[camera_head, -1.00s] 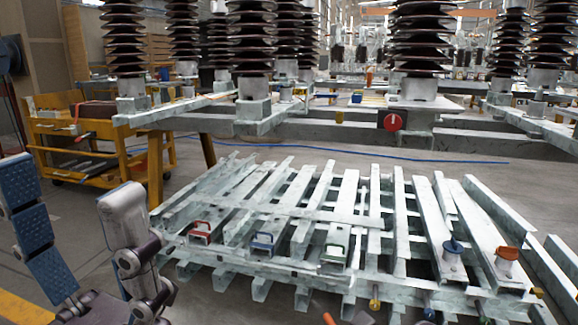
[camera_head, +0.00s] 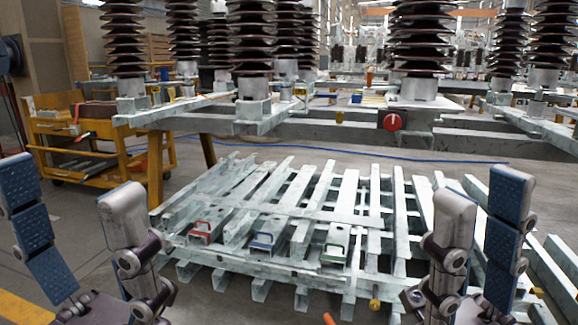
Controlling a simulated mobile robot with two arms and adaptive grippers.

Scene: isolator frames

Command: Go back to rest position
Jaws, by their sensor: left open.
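My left gripper (camera_head: 72,178) is at the lower left with its fingers upright and apart, nothing between them. My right gripper (camera_head: 482,188) is at the lower right with fingers upright, a narrower gap between them and nothing held. Both stand in front of the metal rack (camera_head: 300,212), apart from each other. The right gripper hides the rack's right part.
A yellow cart (camera_head: 80,130) stands at the left. A steel frame (camera_head: 290,122) with tall brown insulators (camera_head: 253,40) and a red round switch (camera_head: 392,121) spans the back. A yellow-headed piece (camera_head: 375,297) is at the rack's front edge.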

